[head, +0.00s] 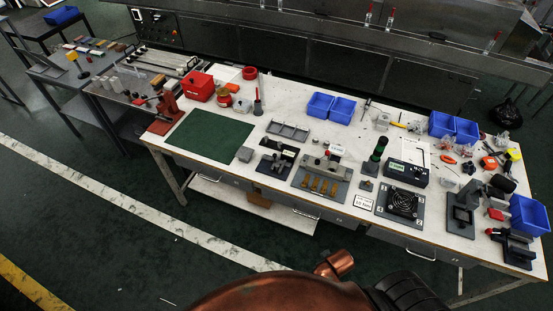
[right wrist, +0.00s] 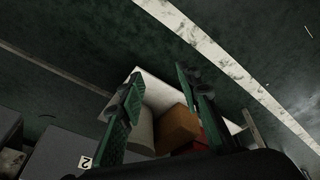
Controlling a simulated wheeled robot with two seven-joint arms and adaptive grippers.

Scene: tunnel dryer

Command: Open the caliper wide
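I cannot make out a caliper with certainty in either view. A thin dark tool (head: 366,105) lies on the white workbench (head: 228,128) right of the blue bins, too small to identify. My right gripper (right wrist: 158,72) shows in the right wrist view, its two green-padded fingers apart with nothing held between them. It is above the floor and a low white shelf (right wrist: 150,82), away from the bench top. Neither gripper shows in the head view, and my left gripper is in no view.
A green mat (head: 210,136), a red box (head: 198,86), blue bins (head: 320,105) and several fixtures crowd the bench. The low shelf holds a brown box (right wrist: 177,127) and a pale cylinder (right wrist: 142,132). A drawer label (right wrist: 86,161) reads 2. Open floor (head: 100,220) lies in front.

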